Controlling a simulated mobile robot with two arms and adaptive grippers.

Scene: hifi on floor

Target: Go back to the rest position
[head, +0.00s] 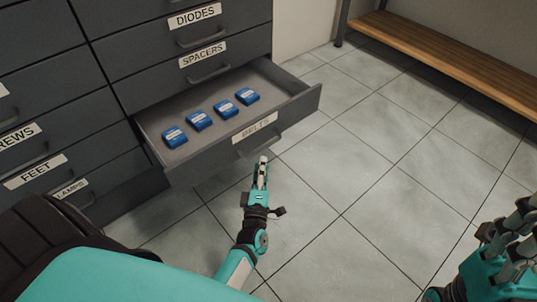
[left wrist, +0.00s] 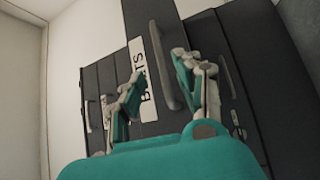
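The BELTS drawer (head: 218,158) is pulled out of the dark cabinet, with several small blue boxes lying inside. Its handle (head: 258,143) is on the front, beside the label; it also shows in the left wrist view (left wrist: 162,65). My left gripper (head: 263,161) is just in front of and below that handle. In the left wrist view its two fingers (left wrist: 158,75) are spread and empty, with the handle beyond the gap between them. My right gripper (head: 512,235) is at the lower right edge, away from the drawer; its fingertips are partly cut off.
The cabinet's other drawers, such as DIODES (head: 195,35) and SPACERS (head: 203,66), are shut. A wooden bench (head: 450,55) stands at the upper right. The tiled floor (head: 375,190) between the drawer and my right gripper is clear.

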